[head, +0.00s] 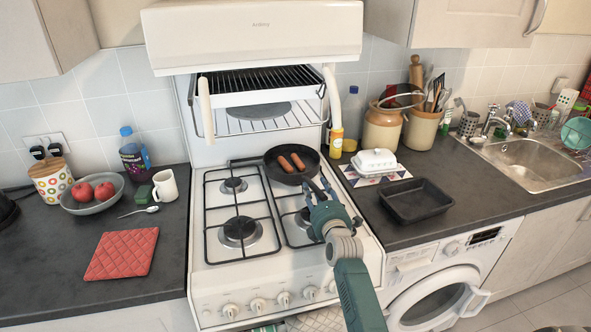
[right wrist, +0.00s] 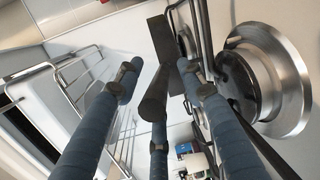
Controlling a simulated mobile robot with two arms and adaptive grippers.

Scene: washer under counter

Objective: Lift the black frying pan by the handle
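The black frying pan (head: 283,172) sits on the back right burner of the white stove with two sausages (head: 291,162) in it. Its handle points toward the front right, to my right gripper (head: 320,190). The gripper's fingers are at the handle and partly hide it in the head view. In the right wrist view, a dark bar that looks like the handle (right wrist: 153,98) lies between the spread blue fingers (right wrist: 162,75). Gaps show between bar and fingers, so the gripper looks open. My left gripper is not in view.
The stove (head: 210,278) has black grates and a raised grill rack (head: 262,82) behind the pan. A butter dish (head: 376,162) and a black tray (head: 416,201) are on the right counter. A red pot holder (head: 122,253), fruit bowl (head: 92,205) and mug (head: 165,185) are on the left counter.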

